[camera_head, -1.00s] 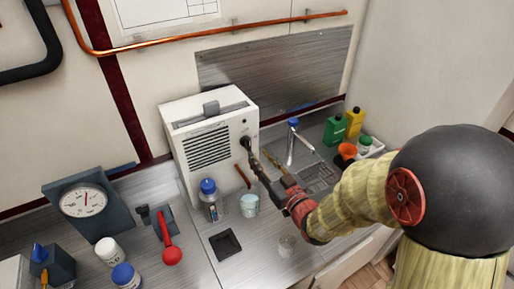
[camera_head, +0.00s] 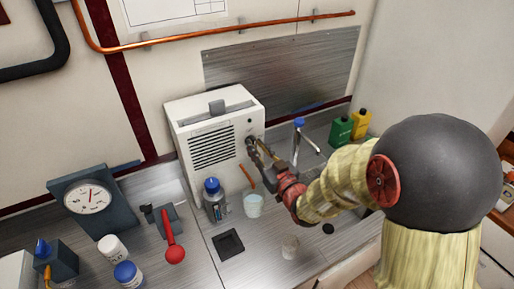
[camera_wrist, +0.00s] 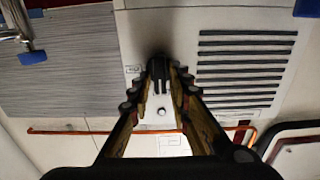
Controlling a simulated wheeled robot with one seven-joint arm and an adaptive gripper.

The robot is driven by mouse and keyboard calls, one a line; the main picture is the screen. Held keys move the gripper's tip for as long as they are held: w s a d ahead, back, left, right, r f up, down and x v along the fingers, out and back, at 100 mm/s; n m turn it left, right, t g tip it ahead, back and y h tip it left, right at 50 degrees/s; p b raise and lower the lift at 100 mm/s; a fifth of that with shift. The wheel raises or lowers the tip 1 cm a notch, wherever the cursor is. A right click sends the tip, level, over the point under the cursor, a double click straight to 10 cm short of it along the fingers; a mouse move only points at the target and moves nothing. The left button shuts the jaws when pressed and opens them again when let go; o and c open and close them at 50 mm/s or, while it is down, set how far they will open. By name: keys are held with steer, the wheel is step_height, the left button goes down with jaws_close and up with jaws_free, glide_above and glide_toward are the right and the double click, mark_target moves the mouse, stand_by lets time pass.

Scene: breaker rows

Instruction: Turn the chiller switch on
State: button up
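The chiller appears to be the white box (camera_head: 228,112) with a slatted vent, standing on the counter against the wall. Its front also fills much of the wrist view (camera_wrist: 210,25). A small black switch knob (camera_wrist: 159,72) shows on this front beside the vent. In the head view my gripper (camera_head: 253,146) is at the box's right front, and it partly hides the knob. In the wrist view my gripper (camera_wrist: 164,68) has its fingers apart, one on each side of the knob. I cannot tell whether they touch it.
A blue-capped bottle (camera_head: 214,200) and a pale cup (camera_head: 253,205) stand in front of the box. A tap (camera_head: 300,140) is to the right of my gripper. A gauge (camera_head: 88,198) and a red-handled lever (camera_head: 173,240) are at the left.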

jaws_close()
steer(key=shift+m, duration=0.3)
steer(key=m+b, duration=0.1)
steer(key=m, duration=0.6)
steer(key=shift+d+m, duration=0.15)
steer(key=shift+m, duration=0.25)
steer(key=m, duration=0.5)
steer(key=shift+w+d+f+p, duration=0.1)
steer(key=shift+f+p, duration=0.05)
steer(key=shift+p, duration=0.25)
steer(key=shift+f+m+p, duration=0.15)
steer(key=shift+m+p, duration=0.3)
steer(key=shift+m, duration=1.75)
